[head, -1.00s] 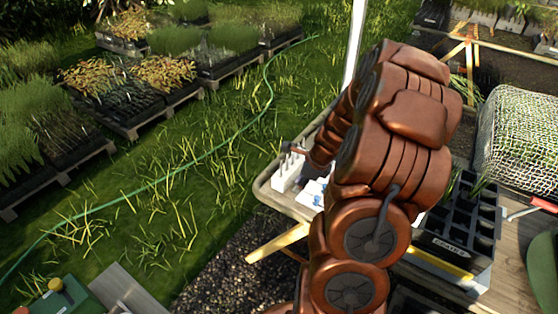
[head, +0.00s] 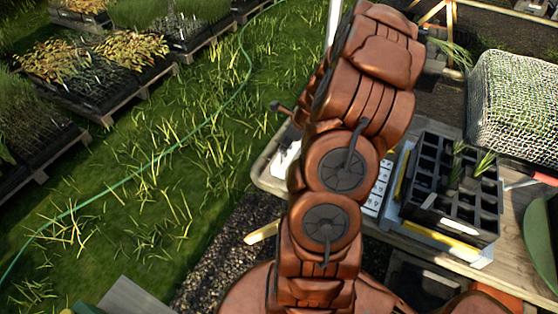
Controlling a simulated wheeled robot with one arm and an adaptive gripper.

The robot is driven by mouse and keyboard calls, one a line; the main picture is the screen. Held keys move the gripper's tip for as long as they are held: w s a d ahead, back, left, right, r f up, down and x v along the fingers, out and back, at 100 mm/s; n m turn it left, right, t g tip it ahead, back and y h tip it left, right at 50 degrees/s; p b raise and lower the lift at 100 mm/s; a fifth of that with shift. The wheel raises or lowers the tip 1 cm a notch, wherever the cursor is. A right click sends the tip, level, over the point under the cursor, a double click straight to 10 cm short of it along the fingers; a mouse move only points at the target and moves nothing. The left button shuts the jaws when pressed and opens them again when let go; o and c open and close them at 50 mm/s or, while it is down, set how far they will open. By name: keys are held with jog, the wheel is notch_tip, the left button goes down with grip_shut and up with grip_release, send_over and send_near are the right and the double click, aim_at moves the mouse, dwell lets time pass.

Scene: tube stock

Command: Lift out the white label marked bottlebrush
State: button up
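No label marked bottlebrush can be made out. A white object (head: 285,160) shows in part at the left end of the table, mostly hidden behind my copper arm, and I can read no writing on it. My gripper is largely hidden by the arm. A small dark-tipped piece (head: 280,107) sticks out left of the arm, above the white object, and may be part of the gripper. I cannot see whether the fingers are open or hold anything.
The wooden table (head: 400,250) carries a black cell tray (head: 430,205) with a few seedlings. A white panel with dark marks (head: 378,190) lies left of it. A mesh-covered mound (head: 518,100) stands at the right. Grass and a green hose (head: 150,163) lie to the left.

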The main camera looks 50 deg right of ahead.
aim_at(281, 160)
jog(key=b+x, duration=0.2)
jog(key=x, duration=0.3)
jog(key=shift+w+d, duration=0.1)
jog(key=c, duration=0.4)
